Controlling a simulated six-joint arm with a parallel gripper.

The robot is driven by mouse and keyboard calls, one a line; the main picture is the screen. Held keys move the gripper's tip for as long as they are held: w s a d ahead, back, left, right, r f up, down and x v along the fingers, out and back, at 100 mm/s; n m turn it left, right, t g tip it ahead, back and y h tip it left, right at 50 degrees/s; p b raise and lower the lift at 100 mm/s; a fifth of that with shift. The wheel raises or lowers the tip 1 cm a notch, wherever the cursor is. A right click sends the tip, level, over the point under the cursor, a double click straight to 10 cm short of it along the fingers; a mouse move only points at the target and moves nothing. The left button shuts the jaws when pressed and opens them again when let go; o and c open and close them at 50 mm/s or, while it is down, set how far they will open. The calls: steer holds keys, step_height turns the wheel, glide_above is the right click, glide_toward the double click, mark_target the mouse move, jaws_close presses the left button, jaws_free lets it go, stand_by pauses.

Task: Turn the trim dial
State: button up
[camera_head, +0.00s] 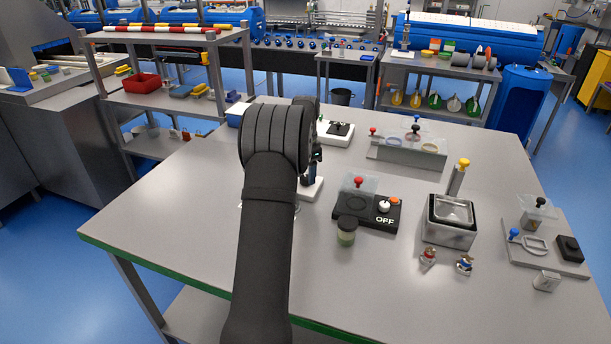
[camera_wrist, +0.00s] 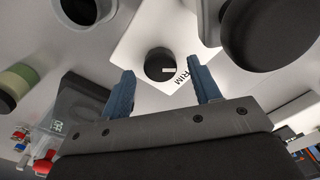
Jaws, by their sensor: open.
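The trim dial (camera_wrist: 160,66) is a round black knob with a pale mark on its top. It sits on a white plate lettered with a partly hidden word ending in "RIM". In the wrist view my gripper (camera_wrist: 160,82) is open, with one blue finger on each side of the dial's near side. The dial appears between the fingertips, and I cannot tell whether they reach down around it. In the head view the white plate (camera_head: 313,189) shows beside my arm, while the dial is hidden behind the arm and gripper.
A black switch box (camera_head: 376,218) marked OFF, with a red knob on a clear cover, stands right of my arm. A green jar (camera_head: 346,232) is in front of it. Another white device (camera_head: 336,135) stands behind. A metal tub (camera_head: 449,228) is farther right. The table's left part is clear.

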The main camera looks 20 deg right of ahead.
steer(key=shift+f, duration=0.85)
steer(key=shift+c, duration=0.5)
steer(key=c, duration=0.9)
steer(key=shift+n, duration=1.9)
steer(key=o, duration=1)
